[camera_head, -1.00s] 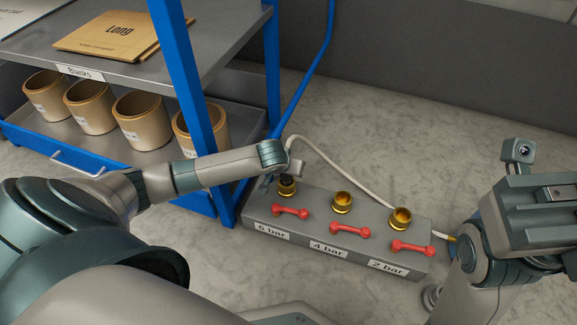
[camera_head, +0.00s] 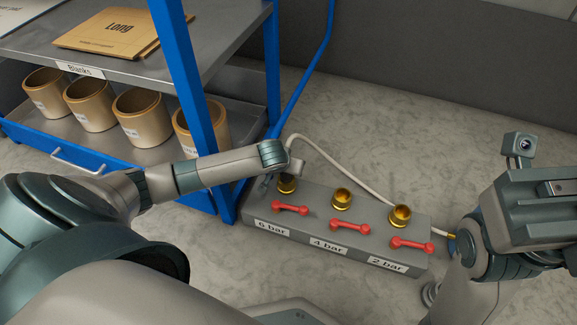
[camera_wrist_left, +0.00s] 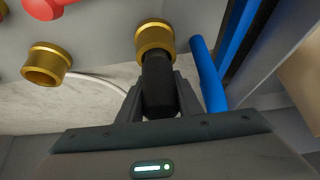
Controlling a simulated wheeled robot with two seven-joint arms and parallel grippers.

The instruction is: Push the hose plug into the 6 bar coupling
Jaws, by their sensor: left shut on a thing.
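The grey block (camera_head: 330,262) on the floor bears three brass couplings. The 6 bar coupling (camera_head: 287,185) is at its left end and also shows in the left wrist view (camera_wrist_left: 155,36). My left gripper (camera_head: 270,183) is beside that coupling, shut on the black hose plug (camera_wrist_left: 159,85). In the left wrist view the plug points at the coupling, and its end overlaps the coupling's near rim. I cannot tell whether it is inside. The pale hose (camera_head: 345,168) arches behind the block. My right gripper (camera_head: 540,200) is at the right edge, its fingers not distinguishable.
The 4 bar coupling (camera_head: 342,200) and 2 bar coupling (camera_head: 400,215) appear empty. Red levers (camera_head: 290,208) lie along the block's front. A blue-framed rack (camera_head: 193,85) with tan pots (camera_head: 143,118) stands close on the left. A dark wall (camera_head: 430,55) is behind; floor between is clear.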

